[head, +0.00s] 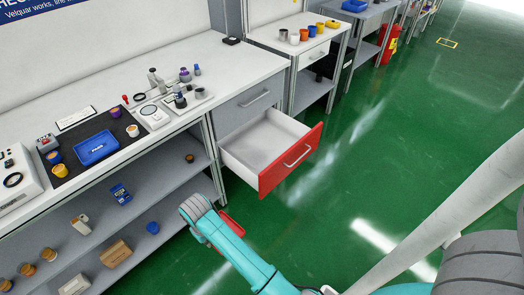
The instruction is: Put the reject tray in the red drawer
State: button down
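The red drawer (297,165) is pulled open below the bench top. Its red front has a pale handle, and the light inside looks empty. A flat red thing (232,221) shows partly past my teal arm, below and left of the drawer front. It may be the reject tray, but most of it is hidden and I read no label. My gripper is hidden behind my arm near this red thing, so I cannot see its fingers or whether it holds it.
A blue tray (97,148) with white lettering lies on a black mat (69,170) on the bench, among small pots and instruments. A closed grey drawer (246,104) is above the red one. Shelves below hold boxes and pots. The green floor (375,160) to the right is clear.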

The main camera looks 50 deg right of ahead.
aim_at(267, 153)
jog(key=i+l+u, duration=0.1)
jog(key=l, duration=0.35)
jog(key=i+l, duration=0.15)
jog(key=l, duration=0.35)
jog(key=i+l+u, duration=0.15)
jog(key=l, duration=0.75)
jog(key=i+u, duration=0.05)
